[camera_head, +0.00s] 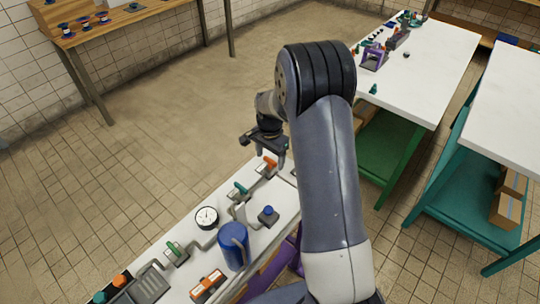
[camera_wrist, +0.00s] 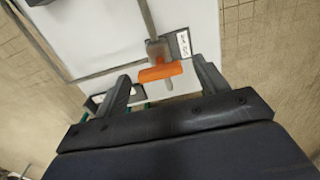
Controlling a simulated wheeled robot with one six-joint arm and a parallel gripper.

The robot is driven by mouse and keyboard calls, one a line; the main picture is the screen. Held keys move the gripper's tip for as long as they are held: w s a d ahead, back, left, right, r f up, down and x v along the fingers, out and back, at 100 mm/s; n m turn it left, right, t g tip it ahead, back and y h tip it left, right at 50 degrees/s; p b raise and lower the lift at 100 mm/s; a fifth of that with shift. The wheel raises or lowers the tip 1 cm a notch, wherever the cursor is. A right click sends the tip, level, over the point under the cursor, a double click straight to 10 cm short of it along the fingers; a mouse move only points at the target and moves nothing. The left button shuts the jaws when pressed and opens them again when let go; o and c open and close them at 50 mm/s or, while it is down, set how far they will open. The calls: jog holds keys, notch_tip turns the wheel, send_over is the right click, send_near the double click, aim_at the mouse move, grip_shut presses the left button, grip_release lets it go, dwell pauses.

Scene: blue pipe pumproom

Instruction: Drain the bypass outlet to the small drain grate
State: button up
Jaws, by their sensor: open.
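My gripper (camera_head: 270,155) is open over the far end of a white bench (camera_head: 285,215). In the wrist view its two fingers (camera_wrist: 160,70) stand either side of an orange valve handle (camera_wrist: 158,73) on a grey pipe fitting. Nothing is held, and I cannot tell whether a finger touches the handle. A white label (camera_wrist: 184,43) beside it is too small to read. The orange handle shows in the head view (camera_head: 270,161), partly behind the gripper. A grey ribbed tray or grate (camera_head: 148,287) sits at the near left; I cannot tell which outlet is the bypass.
The bench also holds a teal-handled valve (camera_head: 240,188), a gauge (camera_head: 206,217), a green-handled valve (camera_head: 173,249), a blue cylinder (camera_head: 233,250), a blue-topped block (camera_head: 268,215) and an orange-marked unit (camera_head: 207,286). The tiled floor (camera_head: 150,110) beyond is clear. White tables (camera_head: 435,65) stand right.

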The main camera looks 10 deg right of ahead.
jog(key=c, duration=1)
jog(key=shift+n, duration=0.4)
jog(key=n+b, duration=0.2)
jog(key=n, duration=0.1)
jog(key=shift+f+n, duration=0.1)
jog(key=shift+n, duration=0.2)
jog(key=n+b, duration=0.1)
jog(key=n, duration=0.3)
jog(key=shift+n, duration=0.3)
jog(key=n+b, duration=0.1)
jog(key=n, duration=0.3)
jog(key=shift+n, duration=0.3)
jog(key=shift+n+b, duration=0.3)
jog(key=shift+n, duration=1.9)
jog(key=shift+o, duration=0.2)
